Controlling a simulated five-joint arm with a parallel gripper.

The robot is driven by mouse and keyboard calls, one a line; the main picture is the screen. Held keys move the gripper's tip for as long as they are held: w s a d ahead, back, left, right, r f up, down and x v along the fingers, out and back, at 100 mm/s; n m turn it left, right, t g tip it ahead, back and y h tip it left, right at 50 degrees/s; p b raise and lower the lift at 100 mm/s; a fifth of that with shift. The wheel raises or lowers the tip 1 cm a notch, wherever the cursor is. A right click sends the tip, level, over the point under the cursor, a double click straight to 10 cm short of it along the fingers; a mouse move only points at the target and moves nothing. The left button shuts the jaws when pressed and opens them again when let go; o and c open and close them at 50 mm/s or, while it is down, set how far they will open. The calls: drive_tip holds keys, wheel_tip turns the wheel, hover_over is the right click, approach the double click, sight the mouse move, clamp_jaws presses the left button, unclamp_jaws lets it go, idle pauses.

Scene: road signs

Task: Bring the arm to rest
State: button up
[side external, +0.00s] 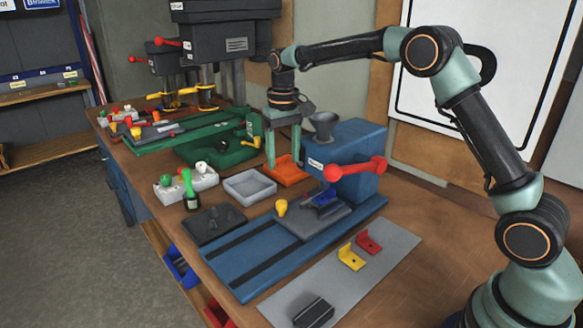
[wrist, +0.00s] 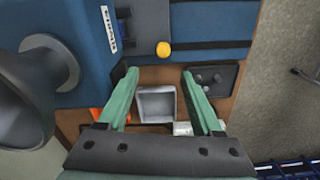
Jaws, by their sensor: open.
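My gripper (side external: 283,165) points down over the bench, with its two green fingers apart and nothing between them. In the side external view its fingertips appear in front of or over the orange tray (side external: 290,176); I cannot tell the exact height. The wrist view shows my gripper (wrist: 159,76) with its fingers spread on either side of the grey tray (wrist: 139,103) below. That grey tray also shows in the side external view (side external: 236,190) and looks empty. My arm reaches out from the right, its upper links bent high over the bench.
A blue machine (side external: 347,150) with a grey funnel (side external: 324,122) and red handle (side external: 355,169) stands close right of my gripper. A green machine (side external: 215,148) is at its left. Yellow (side external: 351,257) and red (side external: 368,243) brackets lie on a grey plate (side external: 385,262). Drill presses stand behind.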

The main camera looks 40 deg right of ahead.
drive_tip(key=s+r+n+t, duration=0.1)
drive_tip(key=s+r+t, duration=0.2)
drive_tip(key=s+r, duration=0.8)
drive_tip(key=s+f+t, duration=0.2)
drive_tip(key=s+f, duration=0.2)
drive_tip(key=s, duration=0.8)
drive_tip(key=shift+s+n+t, duration=0.3)
drive_tip(key=shift+s+n, duration=0.05)
drive_tip(key=shift+n, duration=0.05)
